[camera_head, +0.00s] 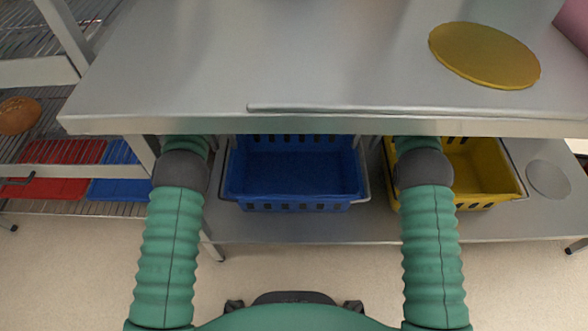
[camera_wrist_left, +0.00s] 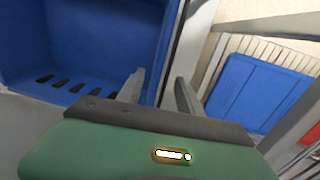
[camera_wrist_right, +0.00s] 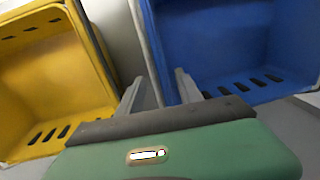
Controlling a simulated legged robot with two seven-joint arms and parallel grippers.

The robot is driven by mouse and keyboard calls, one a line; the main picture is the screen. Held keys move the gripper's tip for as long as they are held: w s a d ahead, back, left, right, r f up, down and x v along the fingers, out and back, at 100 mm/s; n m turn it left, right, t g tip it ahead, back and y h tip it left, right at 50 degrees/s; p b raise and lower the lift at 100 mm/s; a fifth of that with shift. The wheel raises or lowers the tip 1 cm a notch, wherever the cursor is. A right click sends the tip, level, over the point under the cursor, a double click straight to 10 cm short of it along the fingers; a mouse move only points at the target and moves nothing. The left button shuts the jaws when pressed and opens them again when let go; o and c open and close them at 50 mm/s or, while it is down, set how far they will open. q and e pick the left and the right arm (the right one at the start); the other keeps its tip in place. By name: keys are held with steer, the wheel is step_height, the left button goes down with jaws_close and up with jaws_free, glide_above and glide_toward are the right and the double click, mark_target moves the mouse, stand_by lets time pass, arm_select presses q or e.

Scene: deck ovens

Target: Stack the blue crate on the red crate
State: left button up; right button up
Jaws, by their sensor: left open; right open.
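The blue crate (camera_head: 292,172) sits on the lower shelf under the steel table, between my arms. My left gripper (camera_wrist_left: 160,92) is open, its fingers on either side of the crate's (camera_wrist_left: 85,45) side rim and grey handle bar. My right gripper (camera_wrist_right: 158,92) is open, its fingers on either side of the crate's (camera_wrist_right: 235,45) opposite side rim. Whether the fingers touch the rims I cannot tell. The tabletop hides both grippers in the head view. A red item (camera_head: 60,165), perhaps the red crate, lies on the wire rack at the left; only its flat surface shows.
The tabletop (camera_head: 250,60) overhangs the crate and my arms. A yellow crate (camera_head: 478,170) stands right of the blue one, close to my right arm. A flat blue item (camera_head: 118,172) lies beside the red one. A grey disc (camera_head: 548,179) lies at the shelf's right.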

arm_select(q)
step_height(320, 180, down, 11)
steer(key=d, duration=0.1)
steer(key=shift+d, duration=0.15)
arm_select(e)
step_height(320, 180, down, 11)
steer(key=a, duration=0.1)
arm_select(q)
steer(key=shift+f, duration=0.1)
